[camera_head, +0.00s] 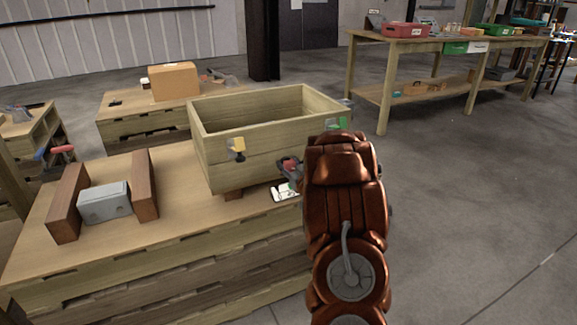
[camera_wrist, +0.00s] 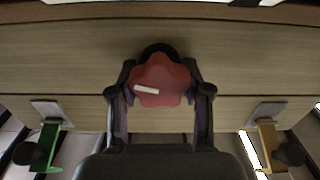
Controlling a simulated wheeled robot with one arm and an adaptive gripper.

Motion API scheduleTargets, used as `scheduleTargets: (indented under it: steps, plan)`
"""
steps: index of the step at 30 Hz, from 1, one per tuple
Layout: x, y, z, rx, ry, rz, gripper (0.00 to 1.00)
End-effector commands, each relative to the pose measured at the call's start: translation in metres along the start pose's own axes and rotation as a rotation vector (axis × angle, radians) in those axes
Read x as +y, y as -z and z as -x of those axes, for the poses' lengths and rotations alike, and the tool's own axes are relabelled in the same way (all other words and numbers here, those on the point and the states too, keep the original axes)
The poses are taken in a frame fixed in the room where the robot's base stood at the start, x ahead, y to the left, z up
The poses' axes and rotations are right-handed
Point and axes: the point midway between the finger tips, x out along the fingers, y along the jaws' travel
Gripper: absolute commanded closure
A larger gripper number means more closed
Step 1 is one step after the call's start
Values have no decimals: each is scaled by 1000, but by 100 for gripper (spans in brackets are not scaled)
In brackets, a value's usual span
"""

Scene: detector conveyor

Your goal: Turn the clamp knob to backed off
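The clamp knob (camera_wrist: 161,82) is a dark red, lobed star shape with a white pointer mark, on the wooden box's front in the wrist view. The mark lies nearly level, left of and slightly below the knob's middle. My gripper (camera_wrist: 160,78) has one dark finger on each side of the knob, both close against its edges. It appears shut on the knob, though the contact itself is hard to see. In the head view the red knob (camera_head: 290,164) shows small at the box's front, beside my copper-coloured arm, which hides part of that area.
The open wooden box (camera_head: 222,160) stands on a wooden bench. A yellow clamp (camera_head: 239,146) and a green clamp (camera_head: 340,123) sit on it. A white card (camera_head: 284,192) lies below the knob. A grey block (camera_head: 103,203) stands between brown blocks at left. Floor at right is clear.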

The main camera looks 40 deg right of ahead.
Motion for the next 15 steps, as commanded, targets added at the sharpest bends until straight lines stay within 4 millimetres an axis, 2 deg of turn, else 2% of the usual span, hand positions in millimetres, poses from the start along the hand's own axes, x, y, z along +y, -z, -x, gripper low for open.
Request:
scheduleTargets:
  steps: [1,8,15]
  plan:
    - [0,0,0,0,0,0,61]
    - [0,0,0,0,0,0,85]
    - [-1,-1,0,-1,2,90,86]
